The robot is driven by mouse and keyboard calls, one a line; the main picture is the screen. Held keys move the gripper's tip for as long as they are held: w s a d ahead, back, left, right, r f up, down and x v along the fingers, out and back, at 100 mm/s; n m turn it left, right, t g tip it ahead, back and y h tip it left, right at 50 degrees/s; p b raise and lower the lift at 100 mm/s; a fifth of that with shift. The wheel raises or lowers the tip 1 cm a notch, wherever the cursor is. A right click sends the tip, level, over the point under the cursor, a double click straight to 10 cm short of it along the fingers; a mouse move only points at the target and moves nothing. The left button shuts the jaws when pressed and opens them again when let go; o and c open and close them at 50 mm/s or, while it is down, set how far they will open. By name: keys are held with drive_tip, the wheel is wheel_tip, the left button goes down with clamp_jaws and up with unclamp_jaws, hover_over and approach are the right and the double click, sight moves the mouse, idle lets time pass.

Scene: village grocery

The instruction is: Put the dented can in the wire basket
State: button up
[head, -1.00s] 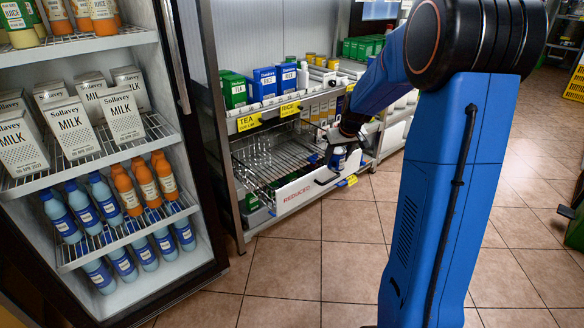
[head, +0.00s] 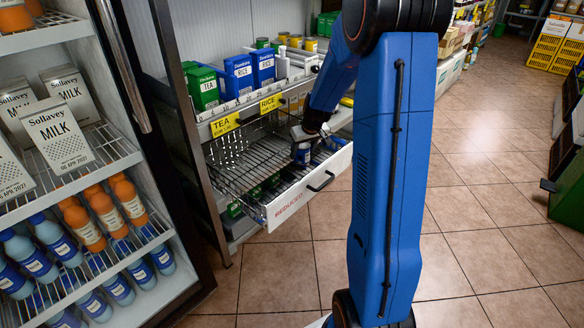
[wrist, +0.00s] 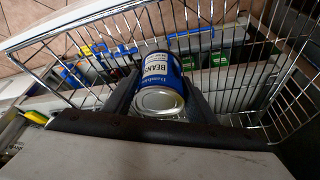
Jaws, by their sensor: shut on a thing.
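The can is blue, with a white BEANS label and a pale metal end, and sits between my fingers in the wrist view (wrist: 160,75). I cannot make out a dent from here. My gripper (head: 303,148) is shut on it, with a dark finger on each side. In the wrist view my gripper (wrist: 160,100) shows with the can between the wire sides of the basket (wrist: 240,50). In the head view the wire basket (head: 232,172) is at the drawer, and my gripper is over its right part. Whether the can touches the wires is unclear.
The white drawer front marked REDUCED (head: 300,195) stands out from the shelf. Tea boxes (head: 203,88) and rice boxes (head: 238,75) stand above, behind yellow price tags. An open fridge (head: 120,75) with milk and bottles is at the left.

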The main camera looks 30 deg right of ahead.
drive_tip(key=shift+f, duration=3.7)
drive_tip(key=shift+f, duration=0.1)
drive_tip(key=o, duration=1.2)
drive_tip(key=shift+o, duration=0.2)
